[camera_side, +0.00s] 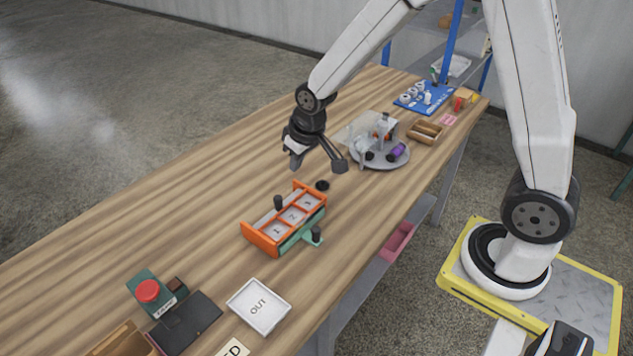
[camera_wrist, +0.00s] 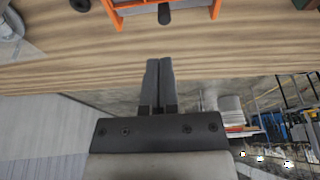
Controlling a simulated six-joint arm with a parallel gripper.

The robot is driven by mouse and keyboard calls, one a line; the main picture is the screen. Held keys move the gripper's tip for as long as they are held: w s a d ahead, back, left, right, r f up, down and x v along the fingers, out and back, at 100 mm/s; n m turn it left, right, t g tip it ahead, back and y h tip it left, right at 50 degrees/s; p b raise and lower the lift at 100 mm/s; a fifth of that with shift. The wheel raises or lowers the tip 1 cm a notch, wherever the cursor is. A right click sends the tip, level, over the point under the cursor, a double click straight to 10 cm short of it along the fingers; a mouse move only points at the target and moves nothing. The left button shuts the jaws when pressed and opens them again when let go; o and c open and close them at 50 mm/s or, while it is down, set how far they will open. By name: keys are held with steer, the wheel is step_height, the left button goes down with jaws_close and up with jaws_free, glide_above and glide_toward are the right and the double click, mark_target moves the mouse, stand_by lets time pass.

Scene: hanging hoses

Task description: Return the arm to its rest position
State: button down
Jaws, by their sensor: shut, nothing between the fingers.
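My gripper (camera_side: 295,163) hangs above the wooden table, to the left of the round grey turntable and behind the orange-framed rack. In the wrist view my gripper (camera_wrist: 159,63) has its two dark fingers side by side and touching, with nothing between them. My arm is bent, reaching out over the table from the right. The orange rack (camera_side: 263,240) has numbered compartments and stands on the table, apart from my gripper. Its orange edge also shows at the top of the wrist view (camera_wrist: 118,20).
The grey turntable (camera_side: 378,161) with fixtures stands near my gripper. A wooden tray (camera_side: 425,132) and a blue board (camera_side: 415,106) lie farther back. A white OUT tray (camera_side: 259,306) and a red button box (camera_side: 149,291) are at the front. The table's left side is clear.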

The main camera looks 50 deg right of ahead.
steer(key=s+r, duration=0.1)
steer(key=s, duration=1.3)
steer(key=shift+d+g, duration=0.25)
steer(key=shift+g, duration=0.15)
steer(key=shift+r, duration=0.1)
